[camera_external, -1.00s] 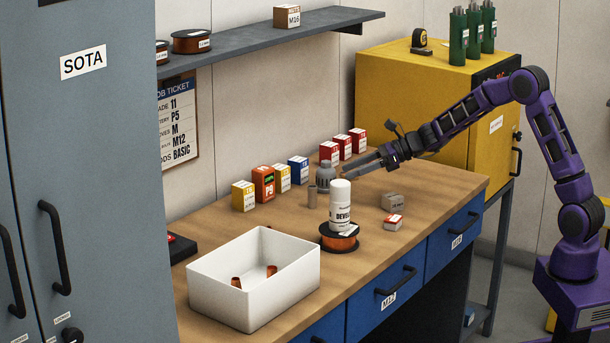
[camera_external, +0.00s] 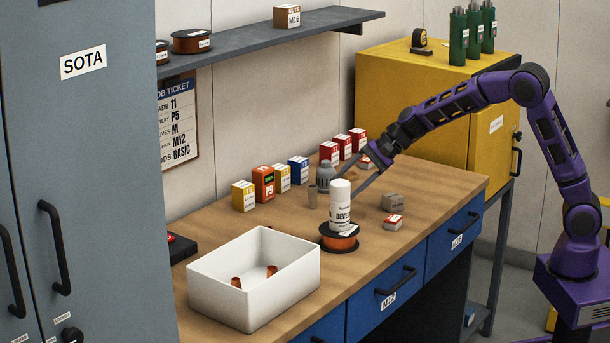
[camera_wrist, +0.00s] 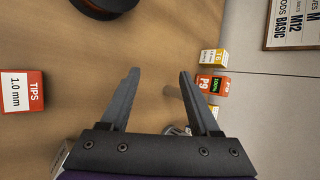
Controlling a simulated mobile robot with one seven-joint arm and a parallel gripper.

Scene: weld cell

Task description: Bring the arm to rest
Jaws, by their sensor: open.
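My gripper (camera_external: 359,184) is at the end of the purple arm, over the back right part of the wooden workbench (camera_external: 440,182). It points down and to the left, with its fingers just behind and to the right of the white spray can (camera_external: 340,208). In the wrist view my gripper (camera_wrist: 158,75) has its two fingers spread with nothing held between them. The arm reaches across from the right, bent at a raised elbow. I cannot tell how far the fingertips are from the can.
A wire spool (camera_external: 339,240) sits under the can. Several coloured boxes (camera_external: 264,184) line the wall. A white bin (camera_external: 220,295) holds copper pieces. The yellow cabinet (camera_external: 400,85) stands behind the arm.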

